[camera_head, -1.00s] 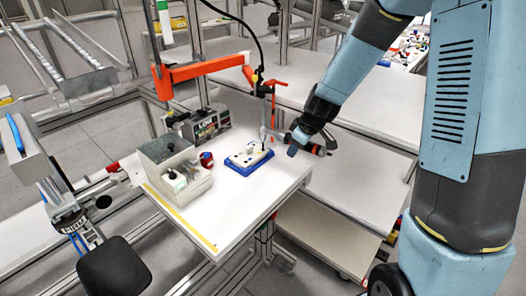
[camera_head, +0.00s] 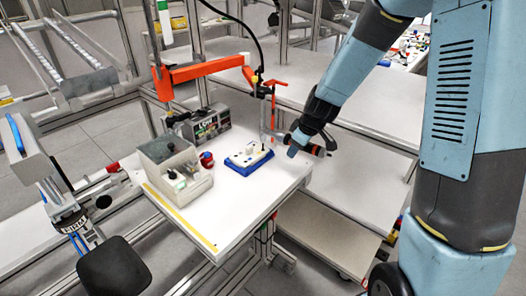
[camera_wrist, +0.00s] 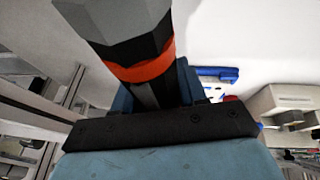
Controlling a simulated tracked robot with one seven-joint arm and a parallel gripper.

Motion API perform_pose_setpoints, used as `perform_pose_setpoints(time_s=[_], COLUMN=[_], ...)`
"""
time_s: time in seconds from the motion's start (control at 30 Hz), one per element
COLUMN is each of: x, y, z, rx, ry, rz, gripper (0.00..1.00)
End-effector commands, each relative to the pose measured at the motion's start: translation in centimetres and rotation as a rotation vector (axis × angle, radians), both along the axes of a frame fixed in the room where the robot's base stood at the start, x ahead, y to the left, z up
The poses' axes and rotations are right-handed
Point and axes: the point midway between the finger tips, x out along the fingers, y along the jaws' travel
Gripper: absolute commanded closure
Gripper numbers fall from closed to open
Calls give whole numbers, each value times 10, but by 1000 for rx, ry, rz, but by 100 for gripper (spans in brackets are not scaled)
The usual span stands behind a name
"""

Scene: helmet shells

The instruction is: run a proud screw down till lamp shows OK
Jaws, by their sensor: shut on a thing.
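My gripper (camera_head: 285,138) is at the right of the bench, shut on the driver, which hangs below the orange support arm. In the wrist view the driver (camera_wrist: 140,35) is a thick grey and black cylinder with an orange band, between my gripper's blue fingers (camera_wrist: 152,95). The blue fixture (camera_head: 238,169) holds a pale workpiece (camera_head: 247,157) just left of my gripper. The fixture's blue edge also shows in the wrist view (camera_wrist: 218,72). The screws are too small to make out, and whether the bit touches one cannot be told. No lit lamp can be made out.
The orange support arm (camera_head: 205,68) reaches over the back of the white bench (camera_head: 225,205). A dark control unit (camera_head: 207,125) stands behind. A grey bin box (camera_head: 172,165) and a small red object (camera_head: 206,160) stand left of the fixture. The bench front is clear.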

Motion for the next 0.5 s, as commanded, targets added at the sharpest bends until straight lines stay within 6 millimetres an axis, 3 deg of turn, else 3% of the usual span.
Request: perform_pose_setpoints(time_s=[0.27, 0.5], x=[-1, -1], y=[0, 0], z=[-1, 15], rx=[-1, 0], ry=[4, 2], rz=[1, 2], gripper=[100, 100])
